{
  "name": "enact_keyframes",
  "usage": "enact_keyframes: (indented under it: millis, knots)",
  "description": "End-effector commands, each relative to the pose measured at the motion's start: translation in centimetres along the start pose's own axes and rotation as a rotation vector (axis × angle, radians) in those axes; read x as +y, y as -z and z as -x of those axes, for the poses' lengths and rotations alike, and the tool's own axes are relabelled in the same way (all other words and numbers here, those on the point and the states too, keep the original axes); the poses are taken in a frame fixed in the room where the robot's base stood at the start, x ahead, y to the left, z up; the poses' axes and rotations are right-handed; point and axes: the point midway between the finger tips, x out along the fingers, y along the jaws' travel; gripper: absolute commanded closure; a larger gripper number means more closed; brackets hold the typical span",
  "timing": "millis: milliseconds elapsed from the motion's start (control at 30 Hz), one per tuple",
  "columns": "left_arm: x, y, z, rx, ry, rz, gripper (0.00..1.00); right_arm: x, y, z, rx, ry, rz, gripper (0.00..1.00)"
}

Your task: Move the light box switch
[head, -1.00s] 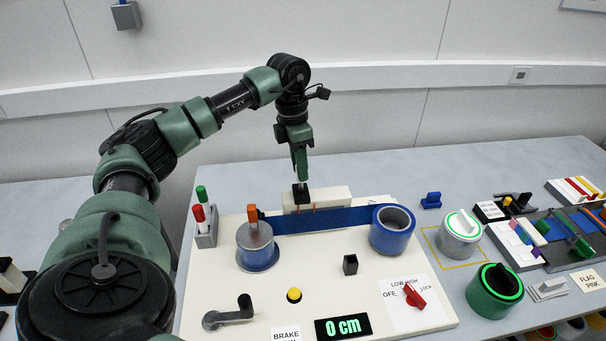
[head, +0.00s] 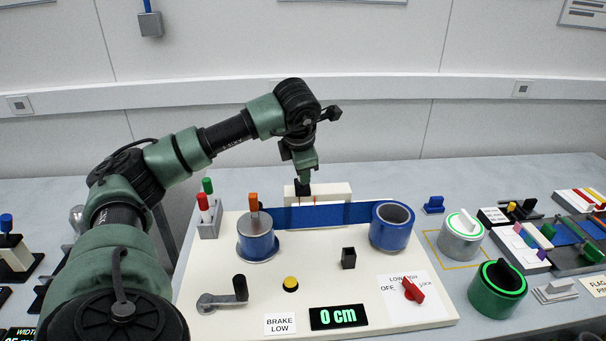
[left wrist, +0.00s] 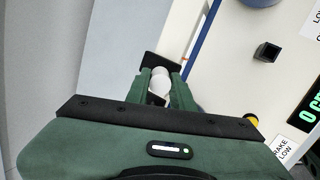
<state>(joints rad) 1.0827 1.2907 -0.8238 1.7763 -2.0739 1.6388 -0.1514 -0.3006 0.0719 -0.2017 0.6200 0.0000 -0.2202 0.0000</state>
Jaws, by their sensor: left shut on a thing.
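The light box (head: 338,190) is a low white block at the back of the cream board, behind the blue strip. A black switch part (head: 302,188) stands at its left part. My left gripper (head: 304,178) points down onto it from above. In the left wrist view, my left gripper (left wrist: 160,88) is shut on a pale rounded knob (left wrist: 160,78) of the switch, with a black plate just beyond it. The fingers partly hide the knob, and its exact setting cannot be told. My right gripper is not in view.
The blue strip (head: 322,216) runs between two blue reels, left (head: 258,246) and right (head: 392,236). A rack of red and green pens (head: 209,228) stands left of the light box. A crank (head: 222,299), yellow button (head: 290,284) and red knob (head: 412,291) sit in front.

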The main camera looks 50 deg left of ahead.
Motion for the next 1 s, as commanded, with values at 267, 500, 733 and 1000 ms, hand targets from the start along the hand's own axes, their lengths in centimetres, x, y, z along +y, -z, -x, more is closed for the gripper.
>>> enact_keyframes:
  millis: [267,500,733,1000]
  knots:
    - [0.0,0.0,0.0,-0.001,-0.001,-0.002,1.00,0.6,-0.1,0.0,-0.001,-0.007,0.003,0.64]
    - [-0.1,0.0,-0.1,0.000,0.000,-0.002,0.55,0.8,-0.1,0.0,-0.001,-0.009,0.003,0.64]
    - [0.0,0.0,0.1,0.000,0.000,-0.001,0.55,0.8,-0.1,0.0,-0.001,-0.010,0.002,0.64]
    - [-0.1,-0.2,3.7,-0.005,-0.002,-0.002,0.55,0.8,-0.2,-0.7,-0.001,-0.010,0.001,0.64]
